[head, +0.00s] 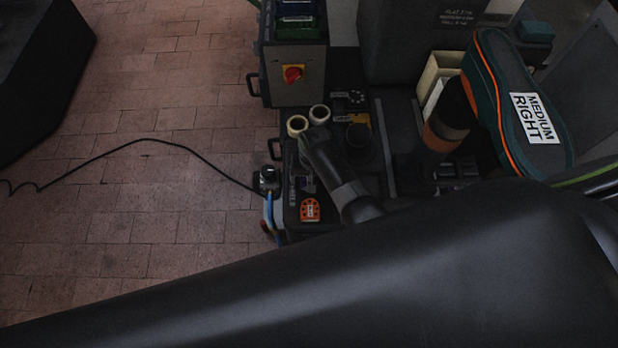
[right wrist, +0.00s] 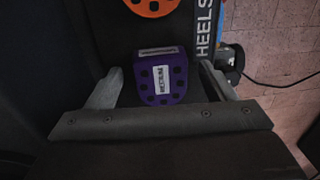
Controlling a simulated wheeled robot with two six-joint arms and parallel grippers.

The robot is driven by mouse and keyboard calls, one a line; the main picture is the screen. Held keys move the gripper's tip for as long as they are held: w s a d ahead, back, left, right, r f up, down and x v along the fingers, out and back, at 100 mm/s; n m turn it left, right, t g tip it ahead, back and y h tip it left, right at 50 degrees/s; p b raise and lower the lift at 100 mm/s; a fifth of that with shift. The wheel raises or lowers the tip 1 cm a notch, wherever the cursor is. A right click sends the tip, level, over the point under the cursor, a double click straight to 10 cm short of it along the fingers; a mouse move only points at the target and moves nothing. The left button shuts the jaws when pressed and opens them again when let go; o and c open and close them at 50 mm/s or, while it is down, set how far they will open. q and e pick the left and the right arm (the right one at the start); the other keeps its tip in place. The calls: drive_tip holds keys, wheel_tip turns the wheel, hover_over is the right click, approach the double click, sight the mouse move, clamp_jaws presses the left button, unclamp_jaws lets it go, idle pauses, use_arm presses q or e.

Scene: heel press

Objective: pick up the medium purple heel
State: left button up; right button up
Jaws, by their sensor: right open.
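The medium purple heel (right wrist: 176,88) has dark holes and a white label and lies on a dark surface in the right wrist view. My right gripper (right wrist: 161,72) is open, with one grey finger on each side of the heel. I see a gap at the right finger; whether the left finger touches is unclear. The heel is not gripped. In the head view only a small purple part of the heel (head: 307,185) shows beside a dark arm link. My left gripper is not in view.
An orange heel (right wrist: 152,5) lies beyond the purple one, near the "HEELS" label (right wrist: 206,28). It also shows in the head view (head: 310,210). A box with a red knob (head: 293,73) stands behind.

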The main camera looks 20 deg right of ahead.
drive_tip(key=c, duration=1.1)
drive_tip(key=shift+r, duration=0.15)
